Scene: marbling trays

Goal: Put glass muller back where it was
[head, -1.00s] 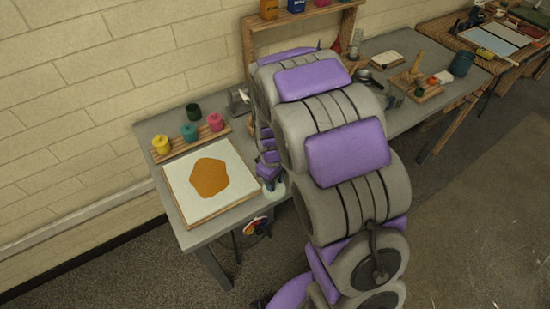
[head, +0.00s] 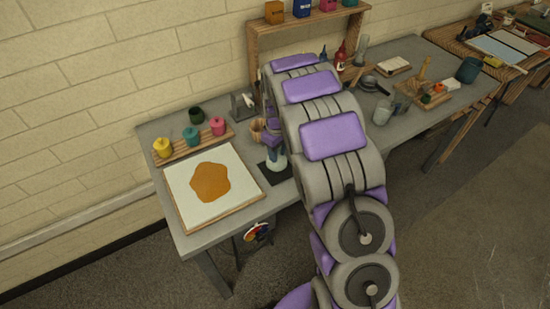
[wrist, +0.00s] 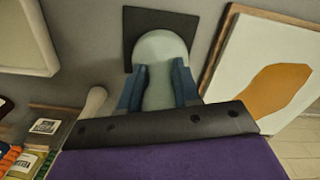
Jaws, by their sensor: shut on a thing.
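The glass muller, pale green and rounded, shows in the wrist view (wrist: 160,52) between the two blue fingers of my gripper (wrist: 158,88). My gripper is shut on it. In the head view the muller (head: 277,163) is low over a dark square mat (head: 268,179), right of the tray with the orange shape. The mat (wrist: 135,17) also shows behind the muller in the wrist view. Whether the muller's base touches the mat is unclear. In the head view my arm hides part of the bench beside the gripper (head: 273,146).
A framed white tray (head: 245,186) with an orange patch lies close left. Yellow, teal and pink jars (head: 191,136) stand on a wooden rack behind it. A wooden shelf (head: 262,45) stands at the back. A pan (head: 372,84) and small tools lie to the right.

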